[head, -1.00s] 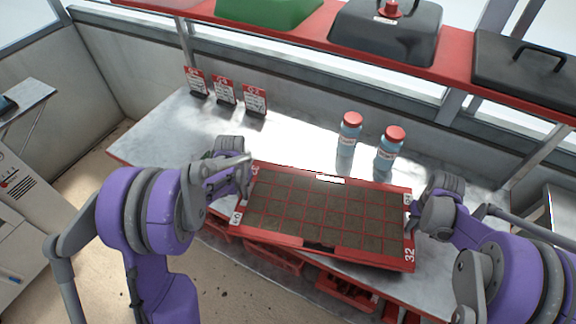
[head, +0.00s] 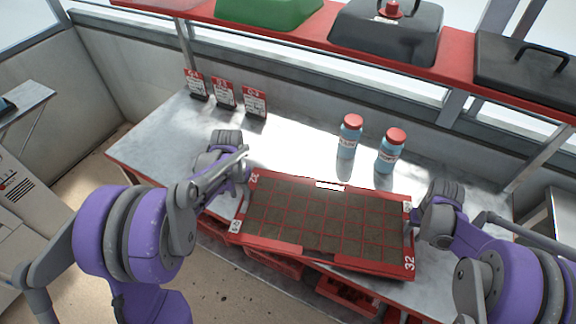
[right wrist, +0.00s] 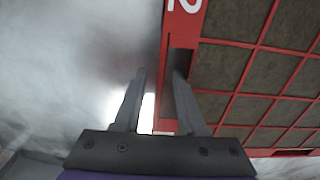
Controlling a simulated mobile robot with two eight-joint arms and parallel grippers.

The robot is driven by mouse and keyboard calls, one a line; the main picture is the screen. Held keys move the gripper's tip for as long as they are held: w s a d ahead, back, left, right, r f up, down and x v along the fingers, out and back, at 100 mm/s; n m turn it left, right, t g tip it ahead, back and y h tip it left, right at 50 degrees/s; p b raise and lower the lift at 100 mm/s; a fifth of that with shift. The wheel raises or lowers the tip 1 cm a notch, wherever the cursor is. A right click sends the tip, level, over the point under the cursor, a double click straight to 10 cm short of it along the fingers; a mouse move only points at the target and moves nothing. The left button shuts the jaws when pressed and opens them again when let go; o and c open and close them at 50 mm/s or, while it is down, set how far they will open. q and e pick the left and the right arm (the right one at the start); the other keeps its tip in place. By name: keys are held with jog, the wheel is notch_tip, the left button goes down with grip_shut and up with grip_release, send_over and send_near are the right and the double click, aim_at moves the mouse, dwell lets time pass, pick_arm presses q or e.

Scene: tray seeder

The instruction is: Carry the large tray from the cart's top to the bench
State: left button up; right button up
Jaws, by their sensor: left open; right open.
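The large tray (head: 300,248) is red-rimmed, with soil-filled cells, and lies over the front part of the bench (head: 285,138). Its near edge reaches past the bench's front. My left gripper (head: 241,170) is open beside the tray's far left corner, and its fingers are partly hidden. My right gripper (head: 413,226) is open at the tray's right end. In the right wrist view, the open right fingers (right wrist: 158,88) straddle the tray's red end rim (right wrist: 181,40), one outside and one over a slot in it. The cart is not clearly identifiable.
Two blue bottles with red caps (head: 349,137) (head: 390,151) stand behind the tray. Three red-topped label cards (head: 225,93) stand at the back left. A red shelf (head: 300,32) with covers runs above. Red crates (head: 345,290) sit below. The bench's left part is clear.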

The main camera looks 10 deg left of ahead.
jog(key=shift+r, duration=0.15)
pick_arm(q)
notch_tip(320, 180, up, 8)
jog(key=shift+f, duration=0.25)
pick_arm(e)
notch_tip(320, 180, up, 12)
dwell(0.4)
jog(key=shift+s, duration=0.1)
pick_arm(q)
jog(key=s+d+t, duration=0.2)
jog(key=s+d, duration=0.2)
jog(key=s, duration=0.6)
jog(key=s+d+r+t, duration=0.1)
jog(key=s+d+t, duration=0.2)
jog(key=s, duration=0.7)
jog(key=shift+d+r, duration=0.3)
jog(key=shift+d, duration=0.7)
pick_arm(e)
jog(key=s+a+t, duration=0.2)
jog(key=s+a, duration=0.2)
jog(key=s, duration=0.6)
jog(key=s+a+r+t, duration=0.1)
jog(key=s+a+t, duration=0.2)
jog(key=s, duration=0.6)
jog(key=shift+s+a+r, duration=0.15)
jog(key=shift+s+a, duration=0.25)
jog(key=shift+a, duration=0.55)
